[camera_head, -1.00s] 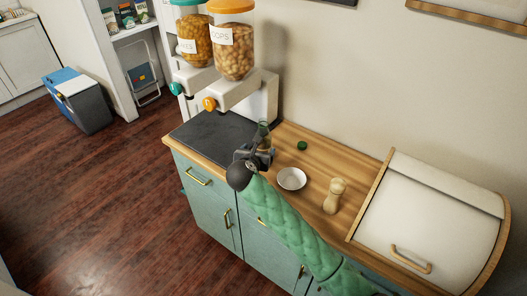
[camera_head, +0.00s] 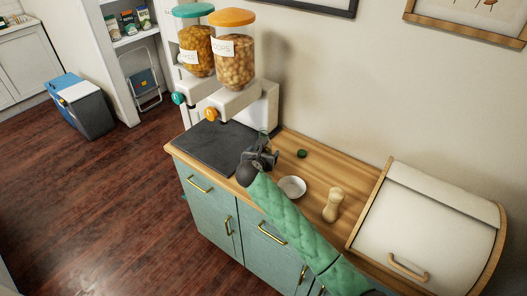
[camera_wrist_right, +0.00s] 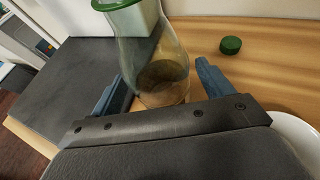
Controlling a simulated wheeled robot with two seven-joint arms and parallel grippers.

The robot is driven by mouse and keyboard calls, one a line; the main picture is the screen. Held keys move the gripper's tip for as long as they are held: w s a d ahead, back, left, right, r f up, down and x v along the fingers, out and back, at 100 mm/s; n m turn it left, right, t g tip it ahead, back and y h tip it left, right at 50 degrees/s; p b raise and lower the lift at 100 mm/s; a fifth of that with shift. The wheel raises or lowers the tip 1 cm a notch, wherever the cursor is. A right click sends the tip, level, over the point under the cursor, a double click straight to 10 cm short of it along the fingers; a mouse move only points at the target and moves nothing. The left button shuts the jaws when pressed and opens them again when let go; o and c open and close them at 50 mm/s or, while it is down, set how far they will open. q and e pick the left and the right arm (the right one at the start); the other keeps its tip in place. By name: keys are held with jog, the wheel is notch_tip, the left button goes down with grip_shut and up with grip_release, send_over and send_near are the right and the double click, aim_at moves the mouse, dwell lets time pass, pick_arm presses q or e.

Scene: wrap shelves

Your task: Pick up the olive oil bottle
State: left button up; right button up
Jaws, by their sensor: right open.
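A clear glass bottle (camera_wrist_right: 152,45) with a green top and dark liquid low inside stands on the counter; I take it as the olive oil bottle. In the head view it is mostly hidden behind my right gripper (camera_head: 262,158), with only a thin part of it showing above. In the right wrist view the gripper's two blue-grey fingers (camera_wrist_right: 162,85) are apart, one on each side of the bottle's lower body. I cannot tell if either finger touches it. My left gripper is not in view.
A white bowl (camera_head: 291,187) sits close beside the right gripper. A small green lid (camera_head: 302,153), a wooden mill (camera_head: 333,205) and a bread box (camera_head: 430,222) are on the wooden counter. Two cereal dispensers (camera_head: 234,64) stand behind the dark slab (camera_head: 215,147).

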jog(key=shift+w+d+f, duration=0.15)
jog(key=shift+w, duration=0.25)
jog(key=c, duration=1.3)
jog(key=shift+c, duration=0.6)
